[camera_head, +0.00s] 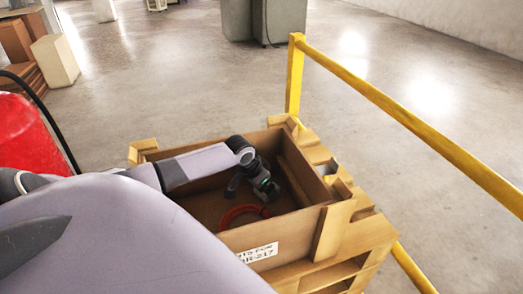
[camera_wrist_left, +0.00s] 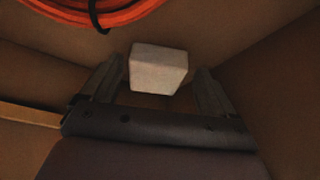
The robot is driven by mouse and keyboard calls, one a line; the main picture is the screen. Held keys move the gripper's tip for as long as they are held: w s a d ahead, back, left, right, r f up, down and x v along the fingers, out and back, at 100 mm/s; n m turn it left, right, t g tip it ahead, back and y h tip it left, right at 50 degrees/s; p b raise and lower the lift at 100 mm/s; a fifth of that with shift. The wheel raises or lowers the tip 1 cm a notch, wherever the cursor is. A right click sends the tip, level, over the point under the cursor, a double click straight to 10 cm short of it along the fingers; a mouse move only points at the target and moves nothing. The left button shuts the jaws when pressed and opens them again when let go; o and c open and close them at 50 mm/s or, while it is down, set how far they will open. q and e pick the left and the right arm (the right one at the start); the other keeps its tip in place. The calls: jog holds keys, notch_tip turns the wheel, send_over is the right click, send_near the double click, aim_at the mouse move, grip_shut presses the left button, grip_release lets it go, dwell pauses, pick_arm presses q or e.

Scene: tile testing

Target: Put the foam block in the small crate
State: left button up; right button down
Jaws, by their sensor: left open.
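A pale, whitish foam block (camera_wrist_left: 158,69) lies low inside a wooden crate, in the middle of the left wrist view. My left gripper (camera_wrist_left: 158,78) is open, with one finger on each side of the block. Gaps show between the block and the fingers, and I cannot tell how deep the block sits between them. In the head view my left arm reaches down into the wooden crate (camera_head: 265,234), which has a white label, and my gripper (camera_head: 266,191) is inside it. The block is hidden there. I cannot tell whether this is the small crate. My right gripper is out of view.
An orange-red coil (camera_head: 243,214) lies in the crate beside my gripper, and it also shows in the left wrist view (camera_wrist_left: 85,14). The crate walls are close around. A yellow rail (camera_head: 405,117) runs along the right. A red object (camera_head: 30,138) stands at left.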

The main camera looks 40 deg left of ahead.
pick_arm(q)
jog(key=p+v, duration=0.1)
jog(key=v, duration=1.1)
jog(key=shift+p, duration=0.3)
jog(key=shift+s, duration=0.1)
